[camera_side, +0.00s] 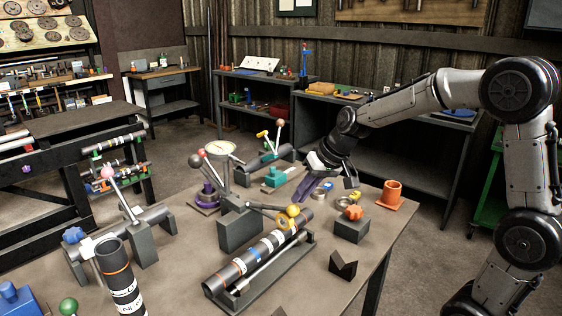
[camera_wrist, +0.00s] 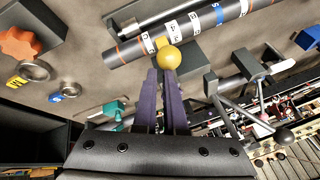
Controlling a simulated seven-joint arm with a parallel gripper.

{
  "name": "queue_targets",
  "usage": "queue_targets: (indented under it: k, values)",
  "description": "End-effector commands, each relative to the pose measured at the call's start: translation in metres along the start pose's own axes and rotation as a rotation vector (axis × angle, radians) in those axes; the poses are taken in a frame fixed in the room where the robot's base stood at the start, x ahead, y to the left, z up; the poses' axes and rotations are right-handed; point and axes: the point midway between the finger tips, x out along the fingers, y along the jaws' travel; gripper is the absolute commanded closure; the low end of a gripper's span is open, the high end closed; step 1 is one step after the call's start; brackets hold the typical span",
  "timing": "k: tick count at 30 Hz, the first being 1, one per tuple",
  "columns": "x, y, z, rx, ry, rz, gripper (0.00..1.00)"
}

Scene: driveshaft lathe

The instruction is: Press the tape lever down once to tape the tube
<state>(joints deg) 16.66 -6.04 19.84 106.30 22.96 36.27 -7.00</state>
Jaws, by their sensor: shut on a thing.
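The tape lever is a grey rod that ends in a yellow ball knob (camera_side: 292,211), low over the right end of the tube. My gripper (camera_side: 298,200) reaches down from the right with its purple fingers at the knob. In the wrist view, the fingers (camera_wrist: 160,74) are close together, with their tips at the yellow knob (camera_wrist: 168,58); the exact contact is hard to see. The black tube (camera_side: 254,257) with white, blue and orange bands lies in a dark cradle (camera_side: 312,240). It also shows in the wrist view (camera_wrist: 185,29).
A grey block (camera_side: 239,232) stands behind the tube. An orange knob on a dark block (camera_side: 352,230), loose rings, an orange cup (camera_side: 392,192) and a dark V-block (camera_side: 343,264) are to the right. Other levers and a standing tube (camera_side: 120,275) occupy the left.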

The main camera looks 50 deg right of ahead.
Motion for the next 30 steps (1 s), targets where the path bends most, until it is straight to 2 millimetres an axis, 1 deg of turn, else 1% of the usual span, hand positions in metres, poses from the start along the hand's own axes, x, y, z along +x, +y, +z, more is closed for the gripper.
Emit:
queue_targets:
  k: [1, 9, 14, 17, 21, 24, 30]
  values:
    - [0.016, 0.007, 0.021, 0.004, -0.069, 0.012, 1.00]
    - [0.016, 0.006, 0.020, 0.002, -0.069, 0.012, 1.00]
    - [0.009, 0.006, 0.010, 0.002, -0.058, 0.011, 1.00]
    - [-0.002, 0.006, -0.004, 0.000, -0.041, 0.009, 1.00]
    - [-0.022, 0.004, -0.032, -0.002, -0.008, 0.003, 1.00]
    - [-0.046, 0.009, -0.021, 0.000, -0.003, 0.002, 1.00]
    - [-0.085, 0.017, -0.007, 0.001, 0.001, 0.002, 1.00]
